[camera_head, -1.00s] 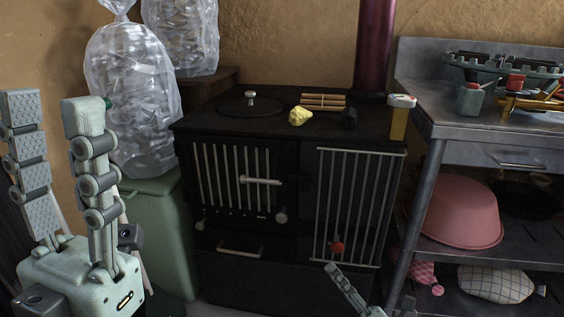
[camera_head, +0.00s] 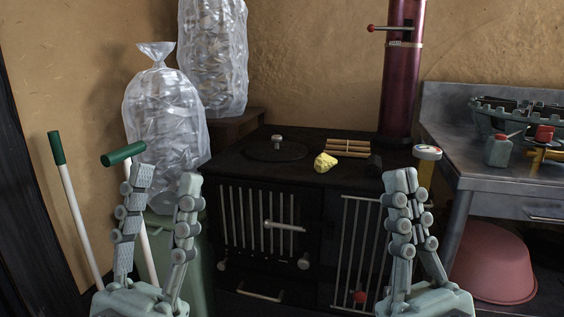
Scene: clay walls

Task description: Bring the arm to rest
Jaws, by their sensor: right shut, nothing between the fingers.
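My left gripper (camera_head: 163,182) is upright at the lower left, its two grey-green fingers spread with nothing between them. It shows in front of the green bin and a clear bag. My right gripper (camera_head: 402,184) is upright at the lower right, its fingertips together and empty. It shows in front of the right part of the black stove (camera_head: 300,202) and overlaps the barred door. Neither gripper holds anything.
Clear bags (camera_head: 165,115) stand at left, near green-handled poles (camera_head: 70,205). A metal counter (camera_head: 465,160) is at right, with a pink tub (camera_head: 490,262) below.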

